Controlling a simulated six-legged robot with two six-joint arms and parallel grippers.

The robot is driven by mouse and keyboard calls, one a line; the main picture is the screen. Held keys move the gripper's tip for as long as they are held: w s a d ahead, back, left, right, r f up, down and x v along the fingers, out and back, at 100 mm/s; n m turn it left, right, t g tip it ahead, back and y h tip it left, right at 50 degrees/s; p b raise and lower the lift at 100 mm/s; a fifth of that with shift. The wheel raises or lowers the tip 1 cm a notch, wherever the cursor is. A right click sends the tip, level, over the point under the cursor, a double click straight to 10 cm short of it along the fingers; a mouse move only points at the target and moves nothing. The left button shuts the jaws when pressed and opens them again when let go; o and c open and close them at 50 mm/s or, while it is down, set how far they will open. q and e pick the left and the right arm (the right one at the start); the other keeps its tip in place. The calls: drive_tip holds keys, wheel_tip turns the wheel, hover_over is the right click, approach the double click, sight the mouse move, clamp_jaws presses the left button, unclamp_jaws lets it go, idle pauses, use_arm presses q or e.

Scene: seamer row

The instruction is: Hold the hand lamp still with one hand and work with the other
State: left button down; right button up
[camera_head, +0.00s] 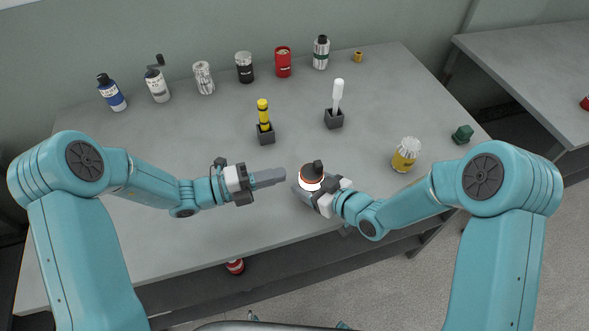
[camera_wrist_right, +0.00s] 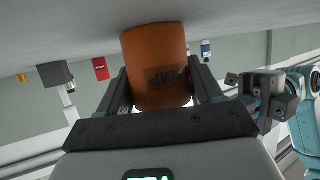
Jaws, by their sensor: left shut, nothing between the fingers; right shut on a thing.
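The hand lamp (camera_head: 312,172) stands near the table's front edge, with a dark knob on top, a bright white band and an orange rim. In the right wrist view it is an orange cylinder (camera_wrist_right: 158,62) with dark lettering, seen upside down. My right gripper (camera_head: 313,187) is shut on it, one finger on each side. Its lower part is partly hidden by the gripper in the head view. My left gripper (camera_head: 280,176) is shut and empty, its fingertips just left of the lamp; whether they touch it is unclear.
A yellow tool (camera_head: 264,113) and a white tool (camera_head: 337,95) stand in dark blocks behind the lamp. Several bottles and cans, including a red can (camera_head: 283,62), line the table's back. Table left of centre is clear.

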drive_tip(key=shift+d, duration=0.1)
use_arm(q)
drive_tip(key=v, duration=0.7)
drive_tip(key=shift+w, duration=0.1)
use_arm(e)
drive_tip(key=o, duration=1.2)
use_arm(q)
drive_tip(key=shift+d, duration=0.1)
